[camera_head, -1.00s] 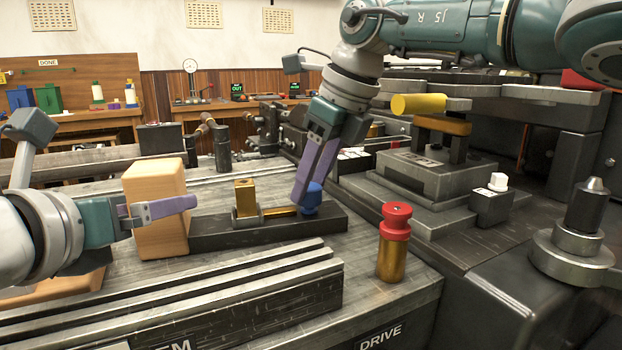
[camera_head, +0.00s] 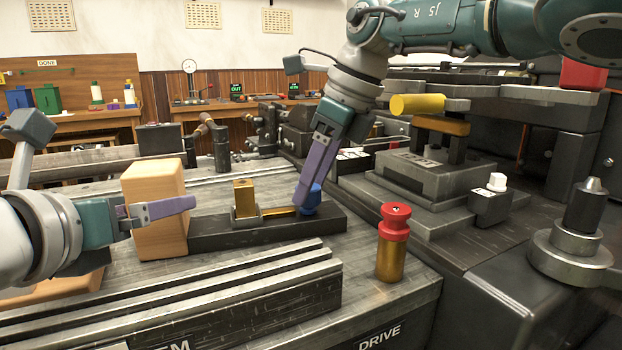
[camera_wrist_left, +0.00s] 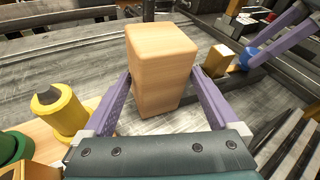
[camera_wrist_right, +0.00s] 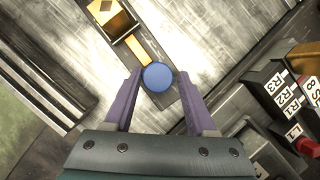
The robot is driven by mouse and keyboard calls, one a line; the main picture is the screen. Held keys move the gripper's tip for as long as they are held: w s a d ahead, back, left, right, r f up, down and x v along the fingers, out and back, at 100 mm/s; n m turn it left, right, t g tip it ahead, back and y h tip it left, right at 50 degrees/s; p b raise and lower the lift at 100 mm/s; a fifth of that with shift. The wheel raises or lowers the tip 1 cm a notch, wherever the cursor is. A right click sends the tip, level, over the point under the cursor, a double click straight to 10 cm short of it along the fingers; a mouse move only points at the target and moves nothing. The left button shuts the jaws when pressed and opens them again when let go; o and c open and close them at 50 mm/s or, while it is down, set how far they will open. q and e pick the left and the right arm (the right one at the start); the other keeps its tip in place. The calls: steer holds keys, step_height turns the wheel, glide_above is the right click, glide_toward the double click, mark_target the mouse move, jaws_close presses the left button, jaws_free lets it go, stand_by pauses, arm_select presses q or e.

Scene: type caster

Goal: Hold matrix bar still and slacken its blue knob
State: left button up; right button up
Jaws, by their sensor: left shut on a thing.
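A dark bar-shaped base (camera_head: 240,234), apparently the matrix bar, lies on the metal bench and carries an upright brass block (camera_head: 245,199) and a short brass rod. A blue knob (camera_head: 311,196) sits at its right part, partly hidden behind my right gripper (camera_head: 308,203). In the right wrist view the knob (camera_wrist_right: 158,77) shows between the tips of that open gripper (camera_wrist_right: 159,73), with a small gap on both sides. My left gripper (camera_head: 178,207) is shut on a pale wooden block (camera_head: 152,180) at the base's left end. Its fingers flank the block in the left wrist view (camera_wrist_left: 163,60).
A red-topped brass cylinder (camera_head: 392,243) stands on the bench right of the base. Grooved rails (camera_head: 200,295) run in front. Machine blocks with a yellow handle (camera_head: 418,104) rise behind and to the right. A yellow piece (camera_wrist_left: 62,112) stands near the left gripper.

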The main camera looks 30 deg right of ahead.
steer(key=shift+o, duration=1.3)
steer(key=v, duration=1.2)
steer(key=shift+a, duration=0.1)
